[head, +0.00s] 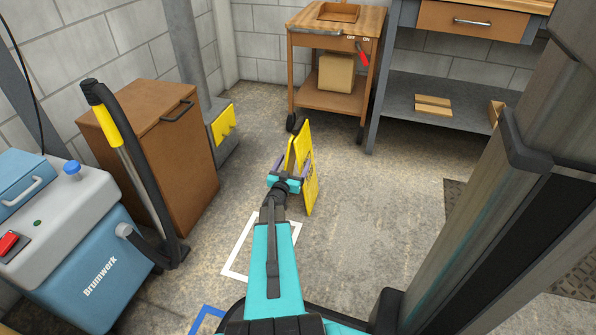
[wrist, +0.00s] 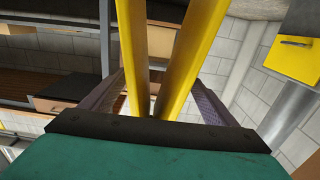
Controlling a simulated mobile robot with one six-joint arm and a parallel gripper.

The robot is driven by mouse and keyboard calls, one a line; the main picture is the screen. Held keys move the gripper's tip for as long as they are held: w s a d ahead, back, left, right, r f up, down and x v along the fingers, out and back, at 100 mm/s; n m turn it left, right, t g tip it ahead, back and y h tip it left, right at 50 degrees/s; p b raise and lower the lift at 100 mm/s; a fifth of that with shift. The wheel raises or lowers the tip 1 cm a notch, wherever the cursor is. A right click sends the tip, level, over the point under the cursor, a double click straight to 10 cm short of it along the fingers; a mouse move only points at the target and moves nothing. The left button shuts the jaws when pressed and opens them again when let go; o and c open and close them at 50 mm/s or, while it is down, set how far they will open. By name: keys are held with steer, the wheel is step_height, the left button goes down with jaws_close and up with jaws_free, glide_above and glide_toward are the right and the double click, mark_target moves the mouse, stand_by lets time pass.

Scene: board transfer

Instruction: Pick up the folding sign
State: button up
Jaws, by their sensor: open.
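The yellow folding sign (head: 309,180) stands upright on the floor near the middle of the head view, its two panels spread apart. My gripper (head: 291,168) is at the near edge of the sign, open, and partly overlaps it. In the wrist view the two yellow panels (wrist: 196,45) run between the open fingers of my gripper (wrist: 160,82) and come together close to the palm. A finger is on each side of the panels, with visible gaps. The far side of the sign is hidden in the wrist view.
A wooden cart (head: 333,98) stands behind the sign, a grey workbench (head: 440,104) to its right. A brown cabinet (head: 150,150) and a blue floor machine (head: 85,255) stand on the left. White tape (head: 237,256) marks the floor. Open floor lies right of the sign.

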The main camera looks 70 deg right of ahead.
steer(key=shift+d, duration=0.1)
stand_by(0.3)
steer(key=d+b, duration=0.3)
steer(key=d, duration=0.2)
steer(key=shift+f, duration=0.15)
steer(key=shift+s, duration=0.1)
stand_by(0.4)
jaws_close()
stand_by(0.3)
steer(key=shift+r, duration=0.2)
